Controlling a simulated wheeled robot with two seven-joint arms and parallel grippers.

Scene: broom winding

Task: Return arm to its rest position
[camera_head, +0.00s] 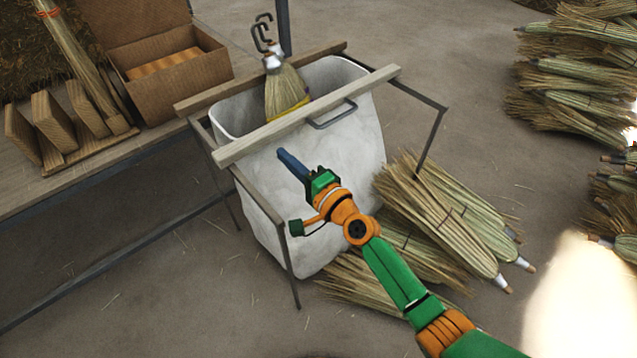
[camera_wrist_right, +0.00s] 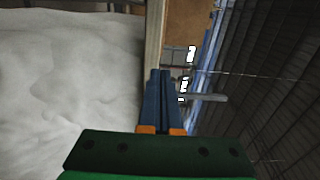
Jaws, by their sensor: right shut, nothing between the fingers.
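My right arm (camera_head: 395,275), green and orange, reaches in from the lower right in the head view. Its gripper (camera_head: 281,153) has blue fingers and is shut and empty, in front of the white bin. In the right wrist view the blue fingers (camera_wrist_right: 165,75) lie together with nothing between them. A small broom head (camera_head: 284,90) with a purple and yellow band hangs between two wooden rails over the bin, apart from my gripper. My left gripper does not show.
The white bin (camera_head: 345,165) stands in a metal frame, with a wooden rail (camera_head: 305,117) across its front. Broom bundles (camera_head: 445,220) lie on the floor right of it. A bench (camera_head: 100,175) at left bears a cardboard box (camera_head: 165,60) and wooden blocks (camera_head: 88,107).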

